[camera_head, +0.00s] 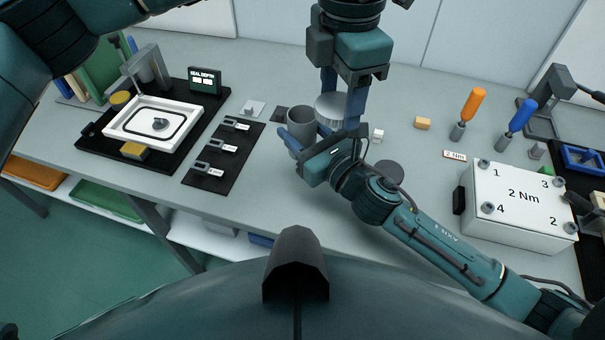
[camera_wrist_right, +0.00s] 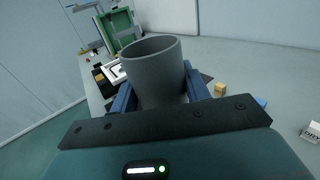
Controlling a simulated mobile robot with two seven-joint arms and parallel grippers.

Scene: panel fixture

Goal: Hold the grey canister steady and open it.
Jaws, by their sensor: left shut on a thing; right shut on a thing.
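The grey canister (camera_head: 301,124) stands upright with its top open. It also shows open-topped in the right wrist view (camera_wrist_right: 152,75). My right gripper (camera_head: 308,142) is shut around the canister body, reaching in from the lower right. A pale silver round lid (camera_head: 331,110) is apart from the canister, just to its right in the head view. My left gripper (camera_head: 342,100) comes down from above and is shut on this lid. Part of the lid is hidden by a finger. The canister's lower part is partly hidden by the right gripper.
A black mat with labelled pieces (camera_head: 215,175) and a white seal tray (camera_head: 153,121) lie to the left. A dark round disc (camera_head: 389,172) is close to my right wrist. A white 2 Nm box (camera_head: 515,215) and upright orange and blue drivers (camera_head: 470,105) stand right. Clear table lies in front.

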